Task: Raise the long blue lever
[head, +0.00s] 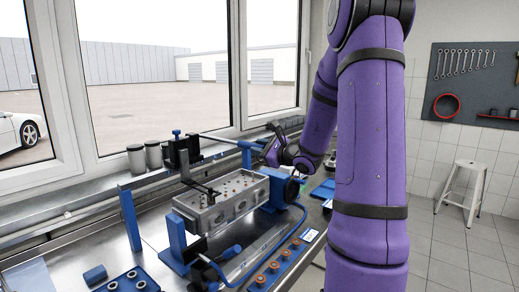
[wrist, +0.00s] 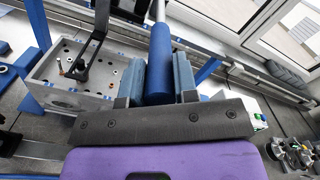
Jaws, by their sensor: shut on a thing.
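The long blue lever (head: 246,145) is a grey rod with a thick blue grip, running from the black clamp head (head: 184,154) toward my arm. In the wrist view its blue grip (wrist: 160,62) lies between my two blue-grey finger pads. My gripper (head: 266,151), also in the wrist view (wrist: 159,80), is shut on this grip near its end. In the head view the lever lies nearly level, sloping slightly down toward my gripper. My wrist hides the grip's near end.
A grey engine head (head: 232,205) sits in a blue stand below the lever. A black arm (wrist: 96,35) reaches down to its top. A blue tray of rings (head: 280,262) lies in front. Cylindrical containers (head: 153,155) stand by the window.

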